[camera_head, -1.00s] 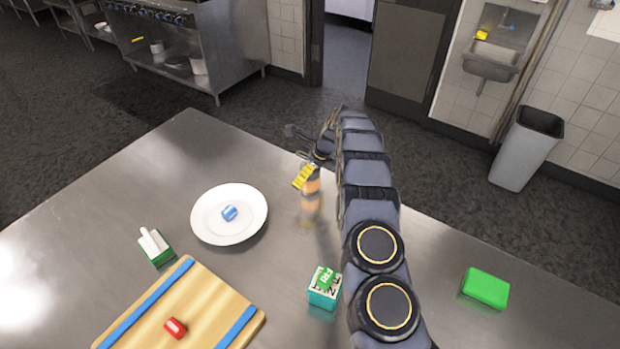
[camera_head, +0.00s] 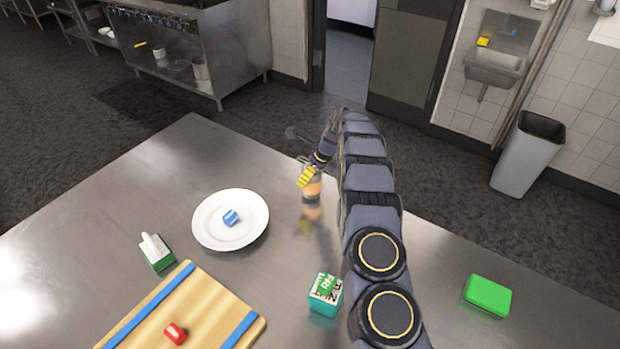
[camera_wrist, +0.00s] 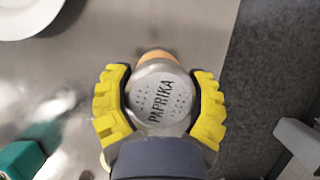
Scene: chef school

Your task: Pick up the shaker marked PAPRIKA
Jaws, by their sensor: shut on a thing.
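The shaker (camera_head: 313,188) has an orange body and a grey metal lid. In the wrist view its round perforated lid (camera_wrist: 158,97) reads PAPRIKA. My gripper (camera_head: 308,176) is shut on the shaker, with a yellow ridged finger on each side of the lid in the wrist view (camera_wrist: 159,106). In the head view the shaker looks upright and seems slightly above the steel table, with its reflection below it. The far finger is mostly hidden in the head view.
The steel table (camera_head: 110,215) holds a white plate (camera_head: 205,232) with a blue item, a cutting board (camera_head: 205,308) with a red item, a green-and-white object (camera_head: 157,252), a teal box (camera_head: 325,296) and a green block (camera_head: 487,296). The table's far edge is close to the shaker.

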